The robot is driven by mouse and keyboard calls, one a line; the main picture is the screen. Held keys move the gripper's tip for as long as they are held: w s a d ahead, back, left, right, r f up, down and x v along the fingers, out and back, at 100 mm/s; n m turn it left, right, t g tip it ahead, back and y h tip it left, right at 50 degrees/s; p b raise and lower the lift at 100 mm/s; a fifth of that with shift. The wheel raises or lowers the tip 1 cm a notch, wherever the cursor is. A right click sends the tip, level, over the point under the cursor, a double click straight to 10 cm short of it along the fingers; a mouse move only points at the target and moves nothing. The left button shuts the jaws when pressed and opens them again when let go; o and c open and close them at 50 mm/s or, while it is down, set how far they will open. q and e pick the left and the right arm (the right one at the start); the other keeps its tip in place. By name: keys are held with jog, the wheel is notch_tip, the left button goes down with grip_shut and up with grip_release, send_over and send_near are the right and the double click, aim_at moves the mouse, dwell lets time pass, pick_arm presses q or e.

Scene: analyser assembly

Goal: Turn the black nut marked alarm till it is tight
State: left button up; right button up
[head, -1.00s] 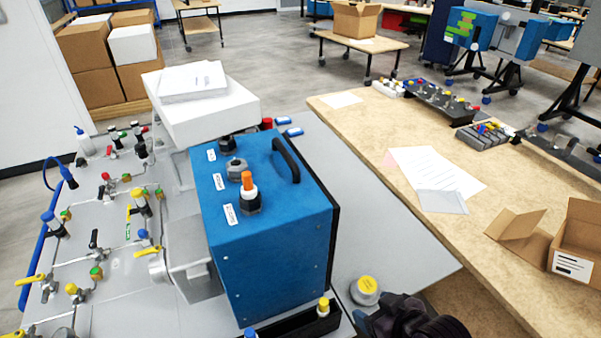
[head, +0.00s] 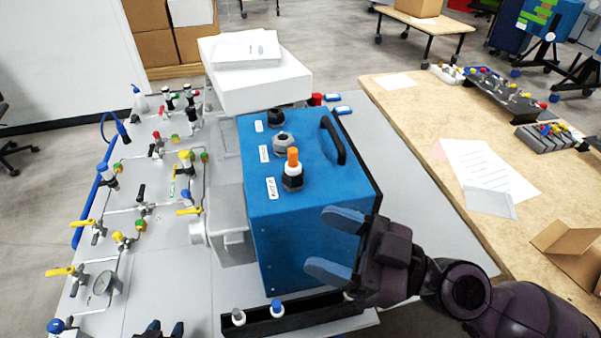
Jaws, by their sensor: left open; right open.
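A blue analyser box (head: 310,235) stands on the grey bench with three fittings in a row on top. My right gripper (head: 336,241) is open and empty at the box's near right side. My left gripper (head: 160,330) is open, mostly cut off at the bottom edge.
A black handle (head: 334,140) arches over the box's right side. A white box with papers (head: 255,90) is behind. Pipes and valves (head: 143,208) fill the left side. A black tray (head: 262,328) with small capped parts lies in front. The bench right of the box is clear.

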jog(key=w+d+m+t+h, duration=0.1)
jog(key=w+m+t, duration=0.2)
jog(key=m+t+h, duration=0.2)
jog(key=m+h, duration=0.1)
jog(key=h, duration=0.2)
send_near(303, 177)
jog(key=shift+p+x, duration=0.65)
jog(key=shift+x, duration=4.6)
jog(key=shift+r, duration=0.1)
jog(key=c, duration=0.9)
jog(key=shift+c, duration=0.2)
